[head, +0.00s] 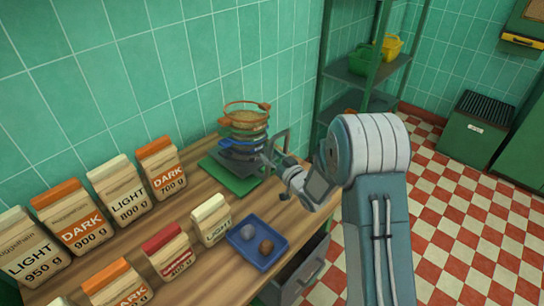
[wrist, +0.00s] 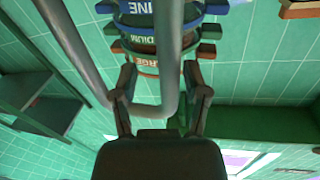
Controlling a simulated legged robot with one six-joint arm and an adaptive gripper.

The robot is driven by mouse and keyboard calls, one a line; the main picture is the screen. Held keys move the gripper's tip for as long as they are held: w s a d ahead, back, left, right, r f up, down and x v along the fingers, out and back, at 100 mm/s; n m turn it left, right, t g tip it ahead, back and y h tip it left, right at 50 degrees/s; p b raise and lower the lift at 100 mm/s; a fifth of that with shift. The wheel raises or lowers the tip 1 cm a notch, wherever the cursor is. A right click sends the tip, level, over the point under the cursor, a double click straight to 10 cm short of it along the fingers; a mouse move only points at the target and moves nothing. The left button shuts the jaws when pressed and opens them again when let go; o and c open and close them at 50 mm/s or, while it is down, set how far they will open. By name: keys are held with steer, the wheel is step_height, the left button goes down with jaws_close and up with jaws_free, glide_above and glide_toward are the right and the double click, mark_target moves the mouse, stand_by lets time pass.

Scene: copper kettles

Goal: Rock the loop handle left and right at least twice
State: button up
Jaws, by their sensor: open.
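The grey loop handle (head: 286,139) stands at the right side of the sieve stack (head: 246,122) in the head view. In the wrist view, the handle (wrist: 170,60) is a U-shaped tube close in front of my gripper (wrist: 161,72). My gripper's fingers are apart. I cannot tell whether either finger touches the tube. In the head view, my gripper (head: 277,167) is beside the stack, near the handle's lower part. The stack's coloured rings (wrist: 148,33) appear upside down beyond the handle.
The stack stands on a green base (head: 237,184) on the wooden counter (head: 205,247). A blue tray (head: 246,259) with two small lumps lies in front. Several labelled bags, including a light bag (head: 211,220), stand to the left. A green shelf rack (head: 360,75) is behind my arm.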

steer(key=shift+a, duration=0.4)
steer(key=shift+c, duration=0.5)
steer(key=shift+a, duration=0.3)
jaws_close()
steer(key=shift+d, duration=0.2)
steer(key=shift+s+a+f+n, duration=0.35)
steer(key=shift+s+a+n, duration=0.2)
steer(key=shift+n, duration=0.45)
steer(key=shift+o, duration=0.5)
jaws_free()
steer(key=shift+d, duration=0.25)
steer(key=shift+s, duration=0.15)
